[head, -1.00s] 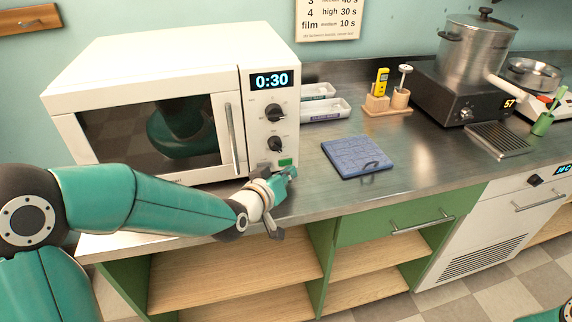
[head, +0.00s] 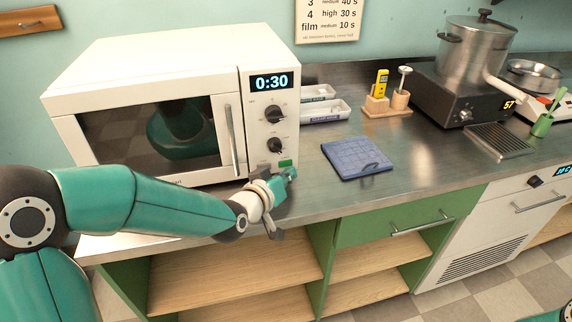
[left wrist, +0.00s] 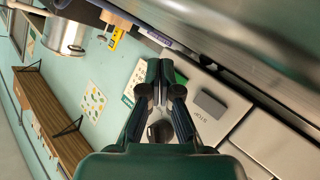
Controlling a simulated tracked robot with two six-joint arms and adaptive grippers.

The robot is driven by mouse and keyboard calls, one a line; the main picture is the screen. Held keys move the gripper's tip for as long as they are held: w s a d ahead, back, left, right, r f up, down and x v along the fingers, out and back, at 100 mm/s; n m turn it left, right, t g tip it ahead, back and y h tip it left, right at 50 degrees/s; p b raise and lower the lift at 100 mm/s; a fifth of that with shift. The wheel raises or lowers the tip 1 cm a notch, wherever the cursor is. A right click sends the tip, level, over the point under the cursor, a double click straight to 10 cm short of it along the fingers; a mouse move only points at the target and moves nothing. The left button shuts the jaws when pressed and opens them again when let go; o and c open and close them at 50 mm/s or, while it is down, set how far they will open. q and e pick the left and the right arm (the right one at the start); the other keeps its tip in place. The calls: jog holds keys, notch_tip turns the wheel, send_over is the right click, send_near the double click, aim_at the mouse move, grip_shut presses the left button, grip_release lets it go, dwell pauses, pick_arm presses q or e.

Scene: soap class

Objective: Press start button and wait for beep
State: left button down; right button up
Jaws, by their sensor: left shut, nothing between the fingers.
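The white microwave (head: 150,70) stands on the steel counter at left, its door closed. Its display (head: 271,81) reads 0:30. The green start button (head: 285,163) is low on the control panel; it also shows in the left wrist view (left wrist: 181,77), partly behind the fingers. A grey stop button (left wrist: 210,103) sits beside it there. My left gripper (head: 291,174) is shut and empty, its fingertips close to the green button. In the left wrist view its fingers (left wrist: 159,70) lie together; I cannot tell whether they touch the button. My right gripper does not show.
A blue folded mat (head: 356,157) lies on the counter right of the microwave. White trays (head: 325,110), a wooden holder (head: 386,105) with a yellow thermometer, and a hot plate (head: 460,98) with a steel pot (head: 475,50) stand behind. The counter front is clear.

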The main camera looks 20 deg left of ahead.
pick_arm(q)
jog(key=shift+w+a, duration=0.1)
dwell(0.4)
jog(key=shift+w+a+b, duration=0.15)
jog(key=shift+w+b, duration=0.1)
jog(key=shift+b, duration=0.1)
